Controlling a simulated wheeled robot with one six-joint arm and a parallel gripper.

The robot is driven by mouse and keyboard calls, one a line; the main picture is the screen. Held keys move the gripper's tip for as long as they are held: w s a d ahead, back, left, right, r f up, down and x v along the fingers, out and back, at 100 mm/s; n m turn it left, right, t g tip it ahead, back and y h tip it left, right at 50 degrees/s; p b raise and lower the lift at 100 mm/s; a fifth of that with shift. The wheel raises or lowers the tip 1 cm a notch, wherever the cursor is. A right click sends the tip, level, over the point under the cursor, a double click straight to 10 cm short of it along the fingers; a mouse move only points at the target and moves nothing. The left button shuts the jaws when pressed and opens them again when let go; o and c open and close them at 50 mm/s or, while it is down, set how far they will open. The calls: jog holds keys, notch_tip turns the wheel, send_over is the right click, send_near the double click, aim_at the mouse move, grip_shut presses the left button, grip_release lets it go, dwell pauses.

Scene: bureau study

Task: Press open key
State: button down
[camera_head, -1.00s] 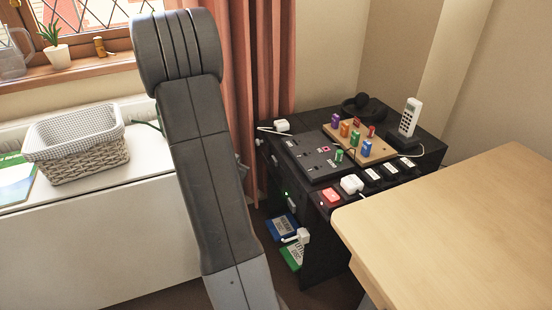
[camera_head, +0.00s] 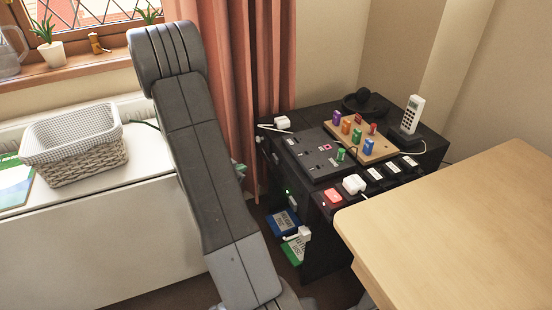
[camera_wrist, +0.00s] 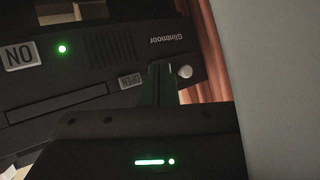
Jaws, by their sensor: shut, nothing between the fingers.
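The open key (camera_wrist: 130,81) is a small grey rectangle marked OPEN on the dark front of a Glintmoor device (camera_wrist: 112,45) in the wrist view. My gripper (camera_wrist: 161,70) is shut and empty. Its narrow dark fingers point at the device front just right of the key, between it and a round pale knob (camera_wrist: 185,72). I cannot tell whether the fingertips touch the front. In the head view my gripper is not clearly visible, and the key is too small to make out.
A black cabinet (camera_head: 318,255) carries sockets, coloured knobs and a white phone (camera_head: 412,115). A wooden desk (camera_head: 460,220) stands close at the right. A white chest with a basket (camera_head: 75,150) is at the left. Red curtains (camera_head: 255,90) hang behind.

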aim_at(275, 159)
jog(key=shift+a+f, duration=0.15)
jog(key=shift+f, duration=0.05)
jog(key=w+d+b, duration=0.1)
jog(key=w+d, duration=0.2)
jog(key=d, duration=0.5)
jog(key=shift+b, duration=0.4)
jog(key=shift+d+r, duration=0.1)
jog(key=shift+d, duration=0.05)
dwell(1.5)
jog(key=shift+w+d, duration=0.1)
jog(key=shift+d, duration=0.25)
